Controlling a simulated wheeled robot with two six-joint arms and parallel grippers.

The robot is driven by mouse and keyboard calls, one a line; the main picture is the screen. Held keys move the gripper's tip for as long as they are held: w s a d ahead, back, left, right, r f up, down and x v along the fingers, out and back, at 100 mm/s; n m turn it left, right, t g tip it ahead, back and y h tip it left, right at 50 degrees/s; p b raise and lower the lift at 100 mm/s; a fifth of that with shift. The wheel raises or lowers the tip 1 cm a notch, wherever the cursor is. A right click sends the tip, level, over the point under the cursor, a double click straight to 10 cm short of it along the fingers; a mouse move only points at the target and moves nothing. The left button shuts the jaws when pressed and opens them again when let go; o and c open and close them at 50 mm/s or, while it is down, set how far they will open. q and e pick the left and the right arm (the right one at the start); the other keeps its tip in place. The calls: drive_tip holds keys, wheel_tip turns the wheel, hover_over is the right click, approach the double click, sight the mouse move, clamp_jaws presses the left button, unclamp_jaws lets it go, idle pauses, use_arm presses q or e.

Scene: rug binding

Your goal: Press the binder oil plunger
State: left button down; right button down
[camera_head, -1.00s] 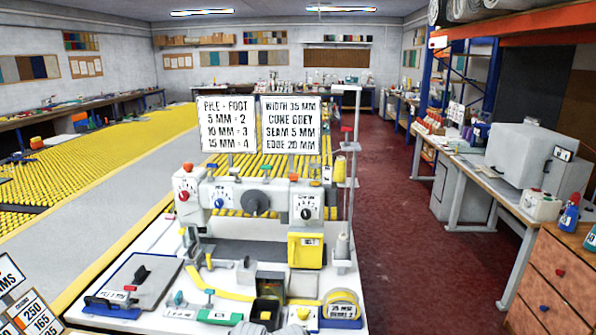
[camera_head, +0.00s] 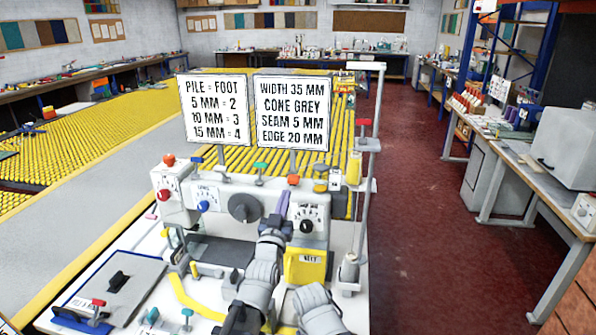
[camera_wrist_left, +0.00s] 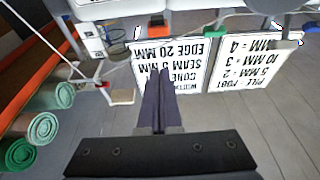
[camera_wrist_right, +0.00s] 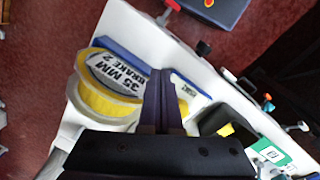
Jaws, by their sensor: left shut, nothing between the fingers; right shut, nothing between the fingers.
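The white binder machine (camera_head: 236,186) stands on a white table. Along its top sit a red knob (camera_head: 169,160), a green-topped post (camera_head: 259,168) and an orange-red cap (camera_head: 293,180). I cannot tell which of these is the oil plunger. My left gripper (camera_head: 283,207) is shut and empty in front of the machine's upper right part, left of the black-and-white dial (camera_head: 306,218). Its fingers (camera_wrist_left: 157,85) point toward the signs in the left wrist view. My right gripper (camera_wrist_right: 160,80) is shut and empty above the table, by a yellow tape roll (camera_wrist_right: 108,85).
Two sign boards (camera_head: 213,108) (camera_head: 293,110) rise behind the machine. A tall stand (camera_head: 370,140) with a yellow cone (camera_head: 353,168) is at its right. A yellow box (camera_head: 305,266) is on the front. The red floor at right is clear.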

sight(291, 179)
use_arm(q)
drive_tip(key=shift+w+r+t, duration=0.3)
drive_tip(key=shift+w+r, duration=0.05)
drive_tip(key=shift+r, duration=0.25)
use_arm(e)
drive_tip(key=shift+w+d+r, duration=0.1)
drive_tip(key=shift+w+d, duration=0.05)
drive_tip(key=shift+w, duration=0.25)
